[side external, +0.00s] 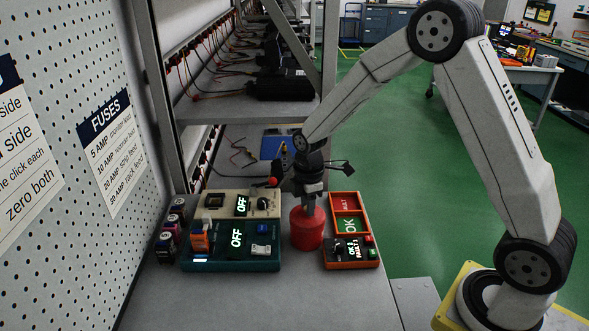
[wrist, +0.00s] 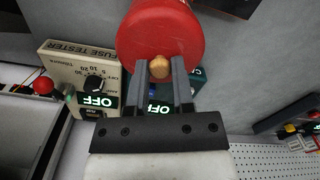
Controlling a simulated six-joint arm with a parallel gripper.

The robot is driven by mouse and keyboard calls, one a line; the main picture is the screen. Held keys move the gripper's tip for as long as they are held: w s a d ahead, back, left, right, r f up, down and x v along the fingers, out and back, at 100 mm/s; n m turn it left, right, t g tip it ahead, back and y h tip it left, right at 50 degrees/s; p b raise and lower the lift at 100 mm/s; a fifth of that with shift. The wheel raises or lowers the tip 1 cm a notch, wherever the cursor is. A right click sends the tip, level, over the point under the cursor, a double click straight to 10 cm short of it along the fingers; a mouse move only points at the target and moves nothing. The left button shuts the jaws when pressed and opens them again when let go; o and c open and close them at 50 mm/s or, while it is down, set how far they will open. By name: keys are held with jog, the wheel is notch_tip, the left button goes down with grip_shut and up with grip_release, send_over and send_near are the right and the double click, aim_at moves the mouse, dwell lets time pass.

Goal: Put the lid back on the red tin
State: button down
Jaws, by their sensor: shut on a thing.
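The red tin (side external: 306,238) stands upright on the grey bench, between the beige and teal testers and the orange-edged tray. Its red lid (wrist: 160,30) has a small tan knob (wrist: 159,68). My gripper (side external: 308,207) points down over the tin, and its two fingers (wrist: 160,70) are shut on the knob from either side. The lid is at the tin's top, in line with it as far as the side view shows. The fingers partly cover the lid there, and I cannot tell whether it is fully seated.
The beige fuse tester (side external: 224,202) and teal unit (side external: 251,265) stand left of the tin. The orange-edged OK/FAULT tray (side external: 335,212) and control box (side external: 340,266) are close on the right. Small jars (side external: 168,240) line the left. A rack shelf (side external: 235,108) rises behind; the front bench is clear.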

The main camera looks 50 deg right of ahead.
grip_release()
dwell(0.6)
jog(key=shift+r, duration=0.1)
jog(key=shift+r, duration=3.4)
grip_shut()
